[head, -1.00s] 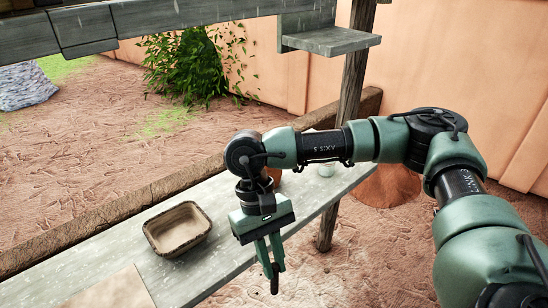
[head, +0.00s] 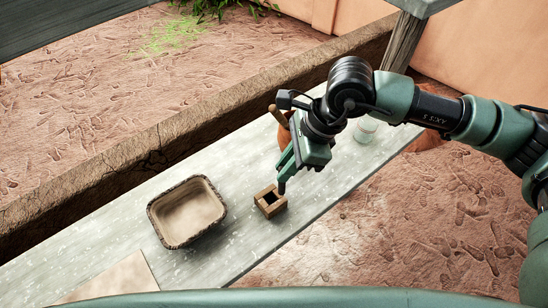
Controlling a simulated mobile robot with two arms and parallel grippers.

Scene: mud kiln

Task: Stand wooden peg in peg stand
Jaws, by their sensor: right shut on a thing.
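The peg stand (head: 269,203), a small square wooden block with a dark square hole, sits on the grey bench near its front edge. My right gripper (head: 284,181) is pointed down just above and right of the stand's back corner. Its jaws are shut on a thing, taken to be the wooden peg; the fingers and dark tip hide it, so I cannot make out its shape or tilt. I cannot tell whether the tip touches the stand. My left gripper is not in view.
A dark-rimmed tray (head: 155,213) lies left of the stand. An orange pot (head: 287,134) with a brown stick (head: 277,115) by it is partly behind my right gripper. A small pale jar (head: 366,129) stands farther right. Bare bench (head: 95,248) lies left of the tray.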

